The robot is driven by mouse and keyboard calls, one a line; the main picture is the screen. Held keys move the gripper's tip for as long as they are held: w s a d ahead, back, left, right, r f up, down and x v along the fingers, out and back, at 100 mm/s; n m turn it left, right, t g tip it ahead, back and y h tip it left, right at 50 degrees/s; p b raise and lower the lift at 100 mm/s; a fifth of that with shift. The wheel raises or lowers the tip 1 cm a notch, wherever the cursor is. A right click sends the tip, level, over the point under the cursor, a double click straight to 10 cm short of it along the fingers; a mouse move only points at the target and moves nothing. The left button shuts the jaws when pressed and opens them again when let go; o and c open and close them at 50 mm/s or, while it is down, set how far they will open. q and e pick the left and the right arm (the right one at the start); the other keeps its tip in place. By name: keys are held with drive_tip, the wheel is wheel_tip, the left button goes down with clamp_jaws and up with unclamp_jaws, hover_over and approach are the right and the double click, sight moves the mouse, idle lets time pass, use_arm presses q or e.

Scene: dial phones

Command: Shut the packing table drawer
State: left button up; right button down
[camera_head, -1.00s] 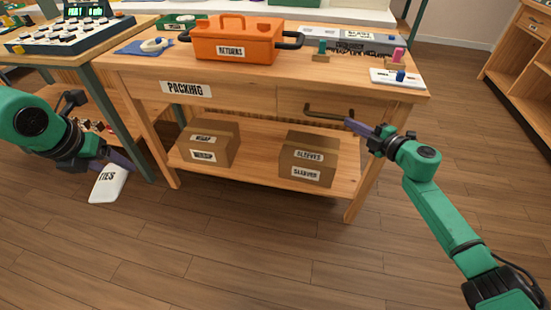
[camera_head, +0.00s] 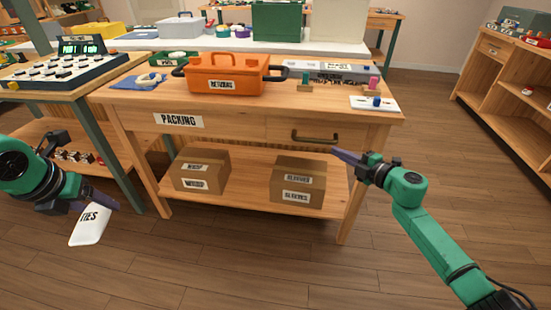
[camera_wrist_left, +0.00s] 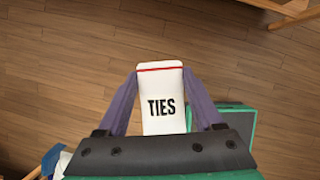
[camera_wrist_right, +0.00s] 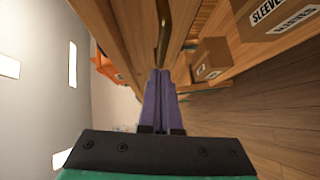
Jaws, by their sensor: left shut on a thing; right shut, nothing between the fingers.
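The packing table (camera_head: 140,101) has a wooden drawer (camera_head: 285,132) at the right of its front, with a dark bar handle (camera_head: 315,138). The drawer front looks about flush with the table front; a small gap cannot be ruled out. My right gripper (camera_head: 336,153) is shut and empty, its tips just below the handle's right end. In the right wrist view the handle (camera_wrist_right: 163,25) lies just ahead of the fingers; contact is unclear. My left gripper (camera_head: 108,205) is shut on a white packet marked TIES (camera_head: 90,226), held away from the table at the left; the packet (camera_wrist_left: 162,95) also shows between its fingers.
An orange RETURNS toolbox (camera_head: 225,76), a long grey box (camera_head: 335,70) and small items stand on the tabletop. Two cardboard boxes (camera_head: 203,170) (camera_head: 299,180) sit on the lower shelf. A side table with a keypad (camera_head: 60,72) stands left. The floor in front is clear.

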drive_tip(key=v, duration=0.9)
drive_tip(key=shift+s+d+p, duration=0.15)
drive_tip(key=shift+d+p, duration=0.1)
drive_tip(key=shift+p, duration=0.15)
drive_tip(key=shift+f, duration=0.1)
